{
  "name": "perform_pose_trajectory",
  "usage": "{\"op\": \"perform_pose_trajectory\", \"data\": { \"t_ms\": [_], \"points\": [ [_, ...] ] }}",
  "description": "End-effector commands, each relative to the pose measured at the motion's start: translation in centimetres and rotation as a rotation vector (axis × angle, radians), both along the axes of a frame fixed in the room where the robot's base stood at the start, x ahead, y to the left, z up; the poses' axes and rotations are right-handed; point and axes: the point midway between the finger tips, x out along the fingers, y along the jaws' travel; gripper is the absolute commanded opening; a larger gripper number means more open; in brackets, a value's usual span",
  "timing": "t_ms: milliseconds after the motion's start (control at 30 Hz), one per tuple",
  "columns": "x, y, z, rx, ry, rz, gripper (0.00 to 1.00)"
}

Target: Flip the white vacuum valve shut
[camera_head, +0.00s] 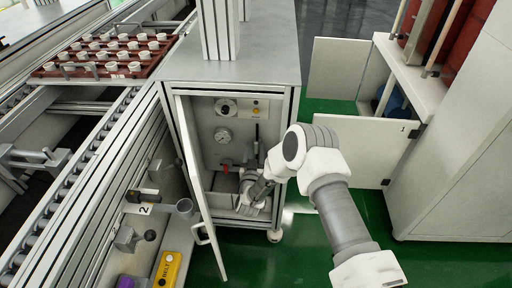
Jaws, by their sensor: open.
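An open cabinet (178,88) stands in the middle of the view, with a grey control panel inside. The panel carries a round gauge (223,135), a dark round knob on a white plate (227,108) above it, and a small red part (226,168) below. I cannot pick out a white valve for certain; my arm covers the lower right of the panel. My gripper (247,200) is inside the cabinet's lower part, right of and below the red part. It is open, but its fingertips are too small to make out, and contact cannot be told.
The cabinet door (197,190) hangs open on the left, close to my gripper. A roller conveyor (75,180) runs along the left, with a red tray (65,71) of white cups behind. A white cabinet (460,170) stands at right. Green floor is free between.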

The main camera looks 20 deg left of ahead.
Motion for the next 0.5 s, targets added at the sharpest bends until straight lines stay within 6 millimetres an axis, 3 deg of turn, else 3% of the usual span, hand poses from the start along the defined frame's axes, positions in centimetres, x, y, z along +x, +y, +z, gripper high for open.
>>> {"op": "perform_pose_trajectory", "data": {
  "t_ms": [200,500],
  "points": [
    [2.6,0.6,-0.1,0.001,-0.001,-0.002,0.49],
    [3.1,0.7,0.1,0.000,0.000,-0.001,0.49]
  ]
}}
